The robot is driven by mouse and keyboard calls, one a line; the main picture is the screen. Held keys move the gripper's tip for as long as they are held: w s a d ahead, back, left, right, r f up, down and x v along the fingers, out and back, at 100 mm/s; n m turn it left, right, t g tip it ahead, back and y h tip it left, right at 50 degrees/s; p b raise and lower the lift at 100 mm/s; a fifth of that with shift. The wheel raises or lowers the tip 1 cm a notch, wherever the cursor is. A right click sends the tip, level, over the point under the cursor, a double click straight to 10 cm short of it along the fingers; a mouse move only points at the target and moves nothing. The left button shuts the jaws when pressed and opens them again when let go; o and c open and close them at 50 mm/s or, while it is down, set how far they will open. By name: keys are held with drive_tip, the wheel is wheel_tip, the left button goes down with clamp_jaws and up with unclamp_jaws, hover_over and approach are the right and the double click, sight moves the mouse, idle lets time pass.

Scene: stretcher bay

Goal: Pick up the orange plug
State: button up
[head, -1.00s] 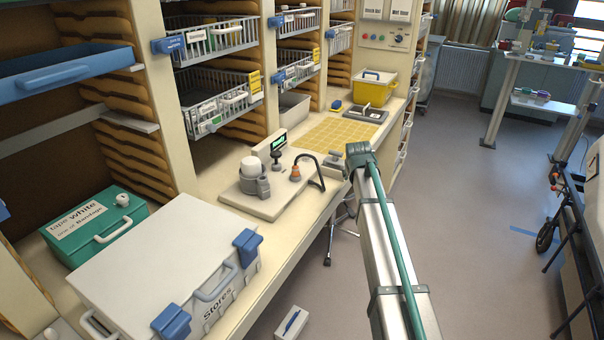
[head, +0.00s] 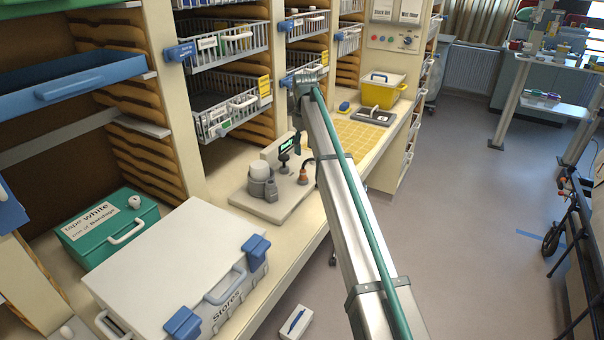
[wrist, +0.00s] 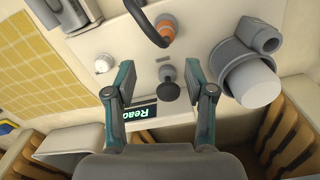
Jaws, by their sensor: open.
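The orange plug (head: 303,173) stands on a pale board (head: 240,199) on the counter, with a dark cable curving from it, partly hidden by my arm in the head view. In the wrist view the orange plug (wrist: 167,29) is at the top, beyond my fingertips, with the cable looping off to the left. My gripper (wrist: 158,70) is open in the wrist view, with nothing held. A black round knob (wrist: 167,87) shows between its fingers, and the plug is apart from both fingers.
A grey holder with a white cylinder (wrist: 251,82) is close to the right finger. A green-lit display (wrist: 143,110) shows behind the left finger. Wire baskets (head: 226,112) overhang the back of the counter. A Stores case (head: 170,262) occupies the front left.

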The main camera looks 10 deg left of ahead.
sight(303, 170)
drive_tip(key=shift+s+a+f, duration=0.15)
drive_tip(key=shift+f, duration=0.05)
wheel_tip(303, 170, down, 5)
drive_tip(key=shift+p, duration=0.75)
drive_tip(key=shift+s+f+p, duration=0.15)
drive_tip(key=shift+f+p, duration=0.5)
drive_tip(key=shift+f, duration=0.7)
drive_tip(key=shift+s+f+p, duration=0.1)
drive_tip(key=shift+f+p, duration=0.55)
drive_tip(key=shift+f, duration=0.65)
clamp_jaws()
